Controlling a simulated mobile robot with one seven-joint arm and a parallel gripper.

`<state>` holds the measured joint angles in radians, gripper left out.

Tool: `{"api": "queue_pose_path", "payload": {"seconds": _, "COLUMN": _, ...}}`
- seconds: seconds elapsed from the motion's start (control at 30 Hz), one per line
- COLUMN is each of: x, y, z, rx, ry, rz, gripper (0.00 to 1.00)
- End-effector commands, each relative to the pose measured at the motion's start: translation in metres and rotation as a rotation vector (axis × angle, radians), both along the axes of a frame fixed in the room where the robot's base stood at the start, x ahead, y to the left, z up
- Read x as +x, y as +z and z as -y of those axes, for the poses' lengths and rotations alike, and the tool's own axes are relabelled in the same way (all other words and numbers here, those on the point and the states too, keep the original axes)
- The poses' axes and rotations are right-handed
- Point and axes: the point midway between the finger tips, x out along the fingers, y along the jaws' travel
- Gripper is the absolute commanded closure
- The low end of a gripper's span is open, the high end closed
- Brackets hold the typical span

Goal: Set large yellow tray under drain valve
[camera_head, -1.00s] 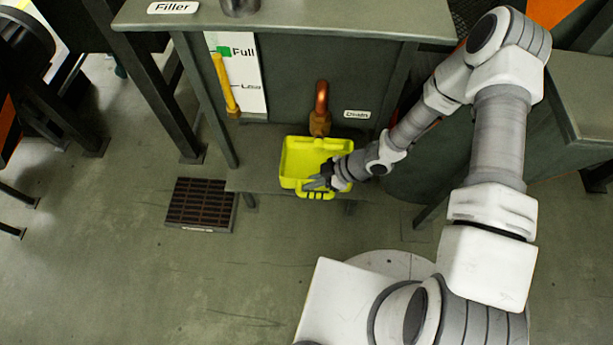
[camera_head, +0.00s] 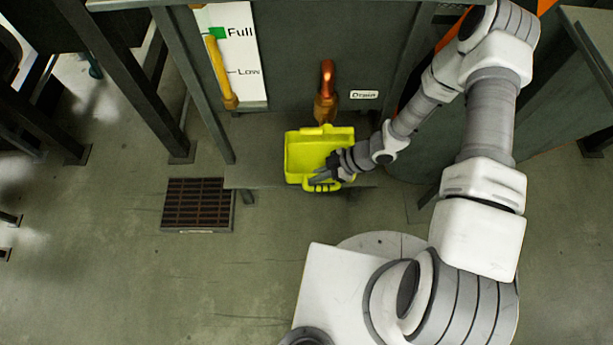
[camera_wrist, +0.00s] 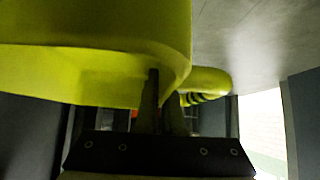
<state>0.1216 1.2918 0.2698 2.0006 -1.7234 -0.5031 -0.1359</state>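The large yellow tray (camera_head: 306,157) is a shallow open box on the low shelf, just in front of and below the copper drain valve (camera_head: 326,95). Its slotted front handle faces me. My gripper (camera_head: 320,176) is at the tray's front right, by that handle. In the wrist view the yellow tray (camera_wrist: 90,75) fills the upper left, with the handle (camera_wrist: 208,82) to the right. The fingers of my gripper (camera_wrist: 163,105) are close together with the tray's wall between them. The exact contact is partly hidden.
The low shelf (camera_head: 262,172) reaches left of the tray. A floor grate (camera_head: 197,204) lies left of the shelf. A table leg (camera_head: 200,90) stands to the left.

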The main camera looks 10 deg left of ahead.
Motion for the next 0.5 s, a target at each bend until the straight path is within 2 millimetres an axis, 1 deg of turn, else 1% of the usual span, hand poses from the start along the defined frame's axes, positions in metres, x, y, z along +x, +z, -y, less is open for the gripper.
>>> {"api": "queue_pose_path", "payload": {"seconds": 0.17, "x": 0.0019, "y": -0.0028, "z": 0.0072, "rx": 0.0, "ry": -0.001, "rz": 0.002, "gripper": 1.0}}
{"api": "queue_pose_path", "payload": {"seconds": 0.5, "x": 0.0018, "y": -0.0033, "z": 0.0077, "rx": 0.0, "ry": 0.001, "rz": 0.002, "gripper": 1.0}}
